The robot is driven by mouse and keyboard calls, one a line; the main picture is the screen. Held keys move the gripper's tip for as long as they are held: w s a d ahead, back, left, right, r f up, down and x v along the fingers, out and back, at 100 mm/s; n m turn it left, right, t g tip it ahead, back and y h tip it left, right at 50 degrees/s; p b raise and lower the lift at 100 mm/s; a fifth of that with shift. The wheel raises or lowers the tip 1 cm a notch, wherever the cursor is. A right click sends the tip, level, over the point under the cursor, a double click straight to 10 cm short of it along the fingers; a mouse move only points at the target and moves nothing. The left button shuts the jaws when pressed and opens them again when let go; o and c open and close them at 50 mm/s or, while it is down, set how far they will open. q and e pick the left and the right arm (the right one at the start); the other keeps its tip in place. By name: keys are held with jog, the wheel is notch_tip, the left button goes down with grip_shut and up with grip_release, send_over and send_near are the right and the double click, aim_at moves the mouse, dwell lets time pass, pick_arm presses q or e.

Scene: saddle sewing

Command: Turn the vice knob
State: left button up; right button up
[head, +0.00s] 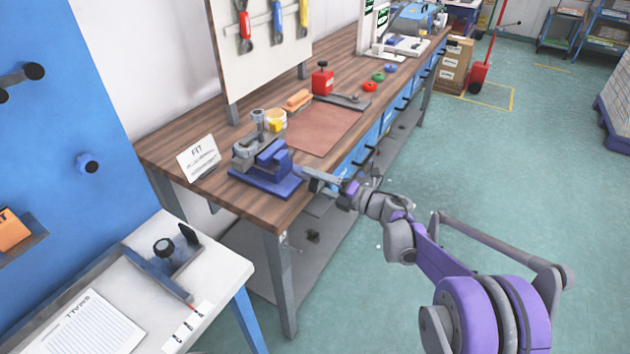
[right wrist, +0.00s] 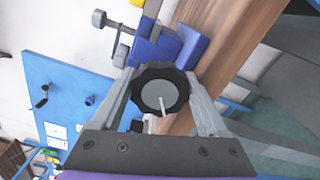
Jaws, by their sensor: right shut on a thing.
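The blue and grey vice (head: 270,176) sits at the near corner of the wooden workbench. My right gripper (head: 308,175) reaches it from the right, at its front side. In the right wrist view the vice (right wrist: 157,50) shows behind a round black knob (right wrist: 150,78) with a grey face and a white pointer line. The fingers of my right gripper (right wrist: 160,92) are shut on this knob, one on each side. The pointer line aims down in that view. In the head view the knob cannot be made out behind the gripper. My left gripper is not in view.
The wooden bench (head: 225,196) carries a FIT sign (head: 198,158), a yellow pot (head: 276,119), a brown mat (head: 322,128) and a red block (head: 322,82). A white side table (head: 222,268) and blue panel (head: 60,140) stand left.

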jog(key=o, duration=1.3)
jog(key=shift+c, duration=0.2)
